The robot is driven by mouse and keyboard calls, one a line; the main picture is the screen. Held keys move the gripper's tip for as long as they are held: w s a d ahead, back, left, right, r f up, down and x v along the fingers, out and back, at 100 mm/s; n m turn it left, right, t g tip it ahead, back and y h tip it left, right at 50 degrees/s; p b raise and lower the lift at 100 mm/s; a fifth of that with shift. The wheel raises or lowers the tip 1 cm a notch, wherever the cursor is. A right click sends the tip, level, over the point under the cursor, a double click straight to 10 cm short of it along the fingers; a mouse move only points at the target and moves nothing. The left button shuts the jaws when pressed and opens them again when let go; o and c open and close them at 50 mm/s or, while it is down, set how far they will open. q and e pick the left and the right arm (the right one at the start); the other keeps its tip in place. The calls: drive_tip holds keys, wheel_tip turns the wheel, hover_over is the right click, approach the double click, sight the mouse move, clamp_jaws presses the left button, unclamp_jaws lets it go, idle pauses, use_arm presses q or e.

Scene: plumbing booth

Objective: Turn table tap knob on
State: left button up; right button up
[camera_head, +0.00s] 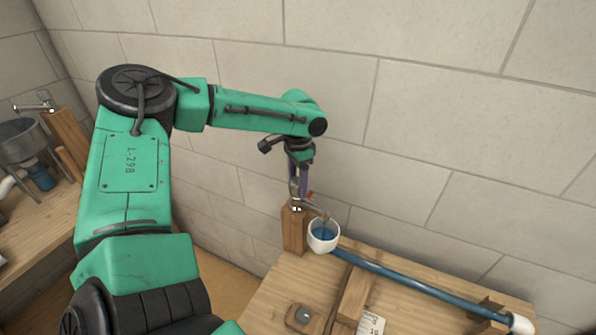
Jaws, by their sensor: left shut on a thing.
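The table tap (312,206) is a small metal tap on an upright wooden post (294,232) at the left back of the wooden table. My left gripper (300,186) reaches down from the left with purple fingers. It is shut on the tap knob at the top of the tap, and the fingers mostly hide the knob. A small reddish bit shows beside the fingertips. The spout points right, over a white cup-shaped pipe end (323,240) with blue inside. My right gripper is out of view.
A blue pipe (415,284) slopes from the white cup to a white fitting (521,325) at lower right. Wooden blocks (356,294) and a printed card (371,325) lie in front. A tiled wall stands close behind. Another bench with a tap and metal basin (20,140) is at left.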

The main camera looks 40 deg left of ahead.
sight(298, 180)
use_arm(q)
drive_tip(key=shift+w+r, duration=0.1)
drive_tip(key=shift+r, duration=0.05)
drive_tip(key=o, duration=1.4)
wheel_tip(298, 180, up, 14)
drive_tip(key=shift+r+b, duration=0.25)
drive_tip(key=shift+b, duration=0.65)
